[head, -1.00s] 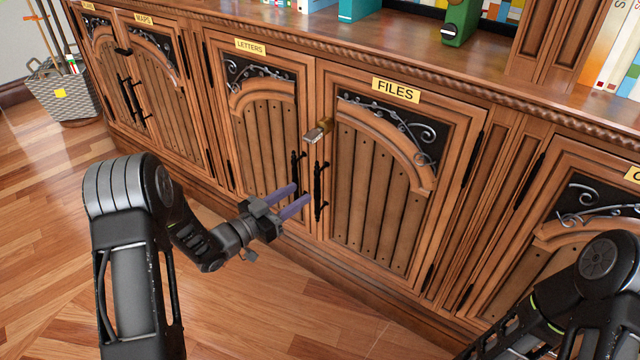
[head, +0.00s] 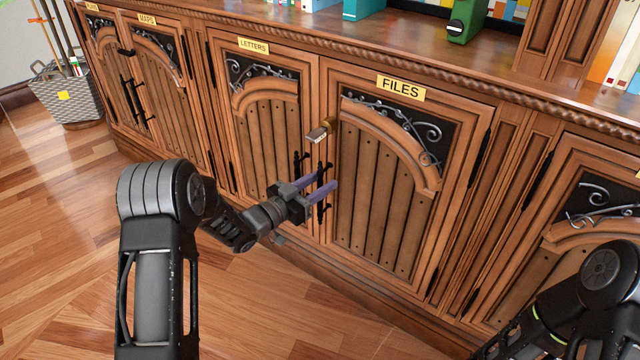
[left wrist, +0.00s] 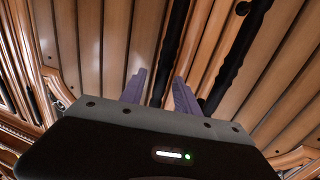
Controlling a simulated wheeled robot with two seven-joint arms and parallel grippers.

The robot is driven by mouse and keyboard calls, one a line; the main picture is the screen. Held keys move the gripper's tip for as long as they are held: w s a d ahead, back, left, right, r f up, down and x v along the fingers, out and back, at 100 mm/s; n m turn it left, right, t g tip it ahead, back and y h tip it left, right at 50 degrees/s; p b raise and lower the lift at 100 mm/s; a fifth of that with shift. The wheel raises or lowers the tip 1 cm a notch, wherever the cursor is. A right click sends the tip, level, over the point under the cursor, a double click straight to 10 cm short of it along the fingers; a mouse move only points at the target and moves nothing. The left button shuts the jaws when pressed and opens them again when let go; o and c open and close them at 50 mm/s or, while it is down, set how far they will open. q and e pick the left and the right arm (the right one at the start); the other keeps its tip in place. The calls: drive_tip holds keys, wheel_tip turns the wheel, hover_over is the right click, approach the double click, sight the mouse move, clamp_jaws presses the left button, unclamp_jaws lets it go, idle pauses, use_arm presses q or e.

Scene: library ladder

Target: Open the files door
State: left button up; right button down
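The files door (head: 385,200) is a shut wooden cabinet door under a yellow FILES label (head: 401,88). Its black vertical handle (head: 322,212) is on its left edge. In the left wrist view the fingers (left wrist: 160,92) stand on either side of a dark bar (left wrist: 172,50), with no clear contact; a second bar (left wrist: 236,55) lies to the right. A brass latch (head: 322,132) sits above the handle, at the door's upper left edge. My right gripper is out of view.
The letters door (head: 264,140) adjoins on the left, its handle (head: 299,163) close to my gripper. The countertop above holds a green binder (head: 467,22). A grey basket (head: 66,95) stands far left. The wood floor (head: 60,250) in front is clear.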

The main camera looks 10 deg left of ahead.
use_arm(q)
drive_tip(key=shift+c, duration=0.5)
clamp_jaws()
idle(0.8)
